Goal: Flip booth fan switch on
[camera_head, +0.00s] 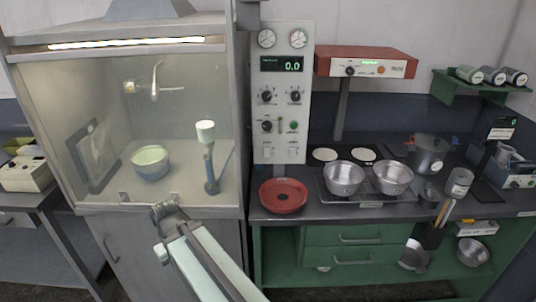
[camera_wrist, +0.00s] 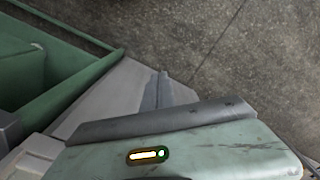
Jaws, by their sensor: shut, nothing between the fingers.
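The booth (camera_head: 120,200) is a glass-fronted cabinet at the left in the head view. A grey control panel (camera_head: 282,80) stands just right of it, with gauges, a display reading 0.0 and black knobs. Two pale switches sit low on it, a left switch (camera_head: 265,153) and a right switch (camera_head: 293,153). Their labels and positions are too small to read, so I cannot tell which is the fan switch. My arm reaches up in front of the booth, left of and below the panel. In the wrist view my gripper (camera_wrist: 162,80) is shut and empty above the floor, apart from the panel.
A red pan (camera_head: 284,196) lies on the counter below the panel. Two metal bowls (camera_head: 344,178) (camera_head: 392,177) stand on a rack to its right. A red heater head (camera_head: 365,62) overhangs the counter. Green drawers (camera_head: 352,238) are below; the floor (camera_wrist: 240,50) looks clear.

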